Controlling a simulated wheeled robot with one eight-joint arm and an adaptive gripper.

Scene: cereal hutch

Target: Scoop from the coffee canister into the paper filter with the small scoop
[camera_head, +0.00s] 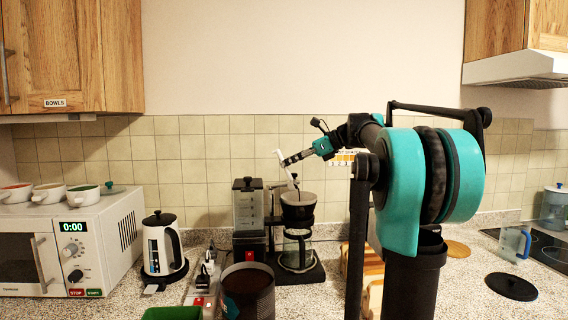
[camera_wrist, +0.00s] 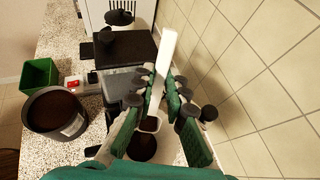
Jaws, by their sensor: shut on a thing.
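My gripper (camera_head: 285,160) is shut on the white handle of the small scoop (camera_head: 291,177). The scoop hangs down over the coffee maker's filter basket (camera_head: 298,198). In the wrist view, the scoop's handle (camera_wrist: 165,62) rises between my gripper's fingers (camera_wrist: 162,88), and its small white cup (camera_wrist: 151,124) shows dark brown inside. Below the cup is the paper filter (camera_wrist: 172,148), pale at its side, with dark brown in its middle. The coffee canister (camera_head: 248,295) stands open in front; dark grounds show inside it in the wrist view (camera_wrist: 54,110).
The coffee maker (camera_head: 249,220) holds a glass carafe (camera_head: 296,250). A kettle (camera_head: 163,245) and a microwave (camera_head: 75,245) stand left. A green container (camera_head: 172,313) is at the front. A tiled wall (camera_wrist: 265,80) is close to the gripper's right in the wrist view.

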